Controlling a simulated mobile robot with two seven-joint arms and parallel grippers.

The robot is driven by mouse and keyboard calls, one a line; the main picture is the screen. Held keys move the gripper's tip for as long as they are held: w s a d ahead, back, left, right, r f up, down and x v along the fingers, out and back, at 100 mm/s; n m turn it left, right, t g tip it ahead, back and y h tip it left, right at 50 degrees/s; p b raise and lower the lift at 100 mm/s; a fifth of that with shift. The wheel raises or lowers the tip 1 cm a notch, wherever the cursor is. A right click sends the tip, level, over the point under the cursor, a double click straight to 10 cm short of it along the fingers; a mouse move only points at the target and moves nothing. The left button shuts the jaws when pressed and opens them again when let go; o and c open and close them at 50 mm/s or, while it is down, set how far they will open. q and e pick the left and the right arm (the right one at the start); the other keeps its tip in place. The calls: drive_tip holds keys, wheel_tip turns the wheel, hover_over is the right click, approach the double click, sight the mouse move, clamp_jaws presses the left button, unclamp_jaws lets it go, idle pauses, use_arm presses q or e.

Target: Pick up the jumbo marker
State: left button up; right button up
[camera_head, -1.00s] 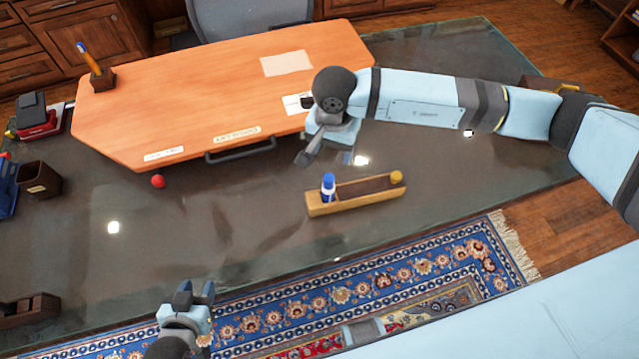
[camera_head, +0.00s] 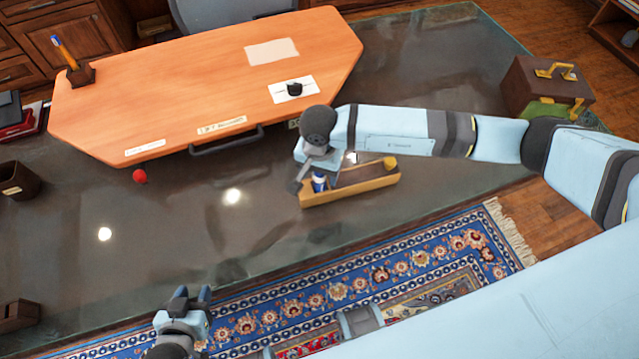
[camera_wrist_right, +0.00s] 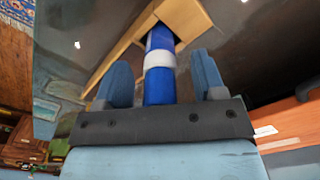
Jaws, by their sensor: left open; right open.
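The jumbo marker (camera_head: 319,182) is a thick blue cylinder with a white band. It stands in the left end of a long wooden tray (camera_head: 350,197) on the dark glass table. My right gripper (camera_head: 312,180) is at that end of the tray and partly covers the marker. In the right wrist view the marker (camera_wrist_right: 160,66) lies between the two open blue fingers of my right gripper (camera_wrist_right: 164,78), with a gap on each side. My left gripper (camera_head: 190,297) is open and empty over the rug, low in the head view.
An orange board (camera_head: 210,80) with a dark handle lies behind the tray. A red ball (camera_head: 139,176) sits to the left. A yellow ball (camera_head: 390,163) is at the tray's right end. A brown case (camera_head: 548,90) stands at right.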

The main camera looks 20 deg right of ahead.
drive_tip(key=c, duration=1)
